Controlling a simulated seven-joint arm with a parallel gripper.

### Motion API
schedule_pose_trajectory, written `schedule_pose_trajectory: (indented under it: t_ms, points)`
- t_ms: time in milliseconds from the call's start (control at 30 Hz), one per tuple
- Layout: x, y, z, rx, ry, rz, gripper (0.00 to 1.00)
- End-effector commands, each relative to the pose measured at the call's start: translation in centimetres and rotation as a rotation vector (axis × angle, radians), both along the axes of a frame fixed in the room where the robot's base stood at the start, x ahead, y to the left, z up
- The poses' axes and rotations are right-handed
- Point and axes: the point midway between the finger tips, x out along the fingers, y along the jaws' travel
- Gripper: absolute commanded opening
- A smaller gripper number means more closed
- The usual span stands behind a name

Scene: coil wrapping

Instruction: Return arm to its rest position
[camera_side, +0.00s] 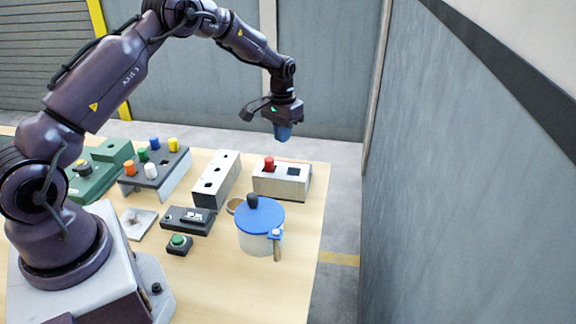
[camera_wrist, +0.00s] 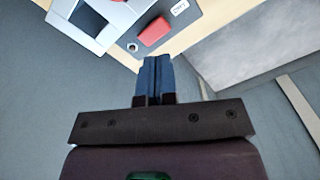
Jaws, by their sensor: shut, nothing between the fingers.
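My gripper (camera_side: 283,132) hangs from my arm in the air above the far right part of the table, beyond the white box with the red knob. Its blue fingers point down and are shut with nothing between them. In the wrist view the fingers (camera_wrist: 153,68) lie side by side, pressed together. The pot (camera_side: 259,238) with a blue lid (camera_side: 260,215) and black knob stands on the table, nearer the camera than my gripper and apart from it.
The white box (camera_side: 283,187) carries a red knob (camera_side: 269,163) and a dark square. A white block with holes (camera_side: 217,180), a rack of coloured pegs (camera_side: 153,172), a black device (camera_side: 187,220) and a green-button box (camera_side: 179,245) stand leftward. A grey wall (camera_side: 460,200) rises at right.

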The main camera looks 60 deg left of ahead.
Motion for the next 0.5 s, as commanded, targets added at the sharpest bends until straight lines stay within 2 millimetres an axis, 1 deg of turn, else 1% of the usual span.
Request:
schedule_pose_trajectory:
  t_ms: [67,133,167,267,300,367,400,467,500]
  points:
    - [0.0,-0.3,0.9,0.004,-0.009,-0.005,0.00]
    - [-0.1,-0.9,2.6,0.009,-0.025,-0.014,0.00]
    - [-0.2,-1.3,3.7,0.012,-0.034,-0.019,0.00]
    - [-1.1,-3.1,8.0,0.025,-0.072,-0.041,0.00]
    - [-1.7,-3.9,9.8,0.031,-0.089,-0.050,0.00]
    - [-2.9,-5.2,12.4,0.038,-0.115,-0.065,0.00]
    - [-3.7,-6.0,14.0,0.043,-0.132,-0.075,0.00]
    - [-5.2,-7.3,16.3,0.048,-0.158,-0.090,0.00]
    - [-6.3,-8.1,17.7,0.053,-0.176,-0.099,0.00]
